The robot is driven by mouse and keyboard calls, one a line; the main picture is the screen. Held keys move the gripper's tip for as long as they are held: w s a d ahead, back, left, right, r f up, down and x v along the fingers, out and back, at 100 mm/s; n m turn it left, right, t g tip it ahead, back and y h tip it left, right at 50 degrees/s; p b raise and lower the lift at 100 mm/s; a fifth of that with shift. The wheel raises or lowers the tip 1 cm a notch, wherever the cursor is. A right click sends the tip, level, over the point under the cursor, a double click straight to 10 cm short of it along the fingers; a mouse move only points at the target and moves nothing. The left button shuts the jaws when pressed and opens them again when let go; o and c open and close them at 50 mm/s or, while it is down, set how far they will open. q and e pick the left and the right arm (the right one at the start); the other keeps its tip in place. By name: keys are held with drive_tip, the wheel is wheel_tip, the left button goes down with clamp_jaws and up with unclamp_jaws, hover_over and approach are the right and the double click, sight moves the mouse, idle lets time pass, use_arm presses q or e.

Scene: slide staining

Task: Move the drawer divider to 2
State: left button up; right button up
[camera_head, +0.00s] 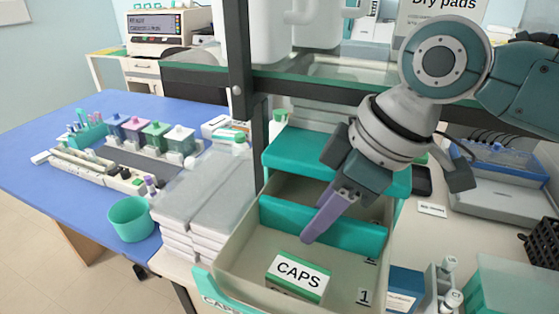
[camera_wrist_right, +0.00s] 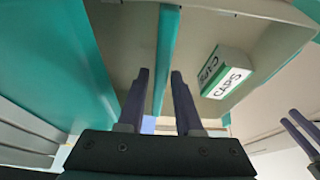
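The teal drawer divider (camera_head: 282,217) stands across the open beige drawer (camera_head: 237,262), behind a CAPS box (camera_head: 298,277). A label "1" (camera_head: 364,297) lies near the front right of the drawer; no readable "2" shows. My right gripper (camera_head: 313,238) points down at the divider with purple fingers. In the right wrist view its fingers (camera_wrist_right: 160,75) are apart, with the divider (camera_wrist_right: 167,50) showing between them; I cannot tell whether they touch it. Two purple fingers at the right edge of that view look like my left gripper (camera_wrist_right: 301,128); its opening is unclear.
Stacked grey trays (camera_head: 195,205) and a teal cup (camera_head: 131,219) stand left of the drawer. A dark shelf post (camera_head: 240,85) rises behind. A blue box (camera_head: 405,288) and a teal bin (camera_head: 515,285) stand at the right.

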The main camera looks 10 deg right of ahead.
clamp_jaws()
idle(1.1)
